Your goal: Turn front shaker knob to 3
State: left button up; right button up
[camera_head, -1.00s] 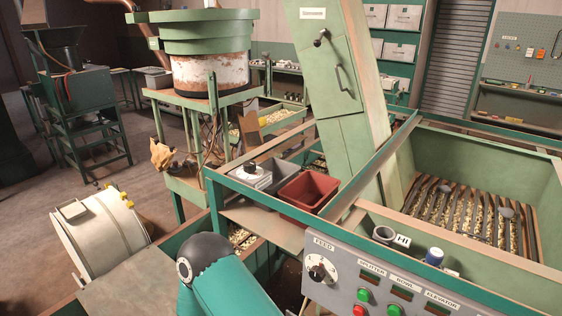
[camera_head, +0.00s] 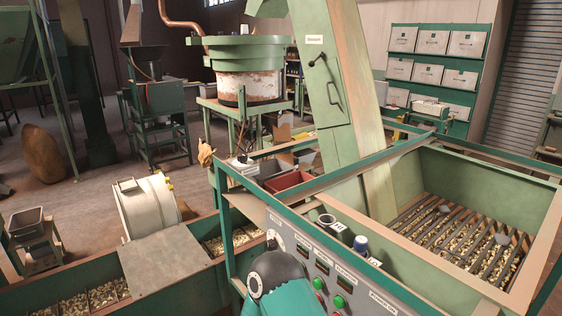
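The dial reading is too small to read, and I see no label reading "shaker". A small white box with a dark knob (camera_head: 243,166) sits on the bench behind. A teal arm link of mine with a black cap covers part of the panel just below the FEED dial. Neither gripper is in view.
The green hopper (camera_head: 450,165) with a slatted grate over nuts fills the right. A white drum (camera_head: 147,206) and nut troughs are at left.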

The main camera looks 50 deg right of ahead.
aim_at(241, 157)
jog(key=z, duration=0.1)
jog(key=k, duration=0.45)
jog(key=z, duration=0.5)
jog(key=i, duration=0.75)
jog(key=z, duration=0.05)
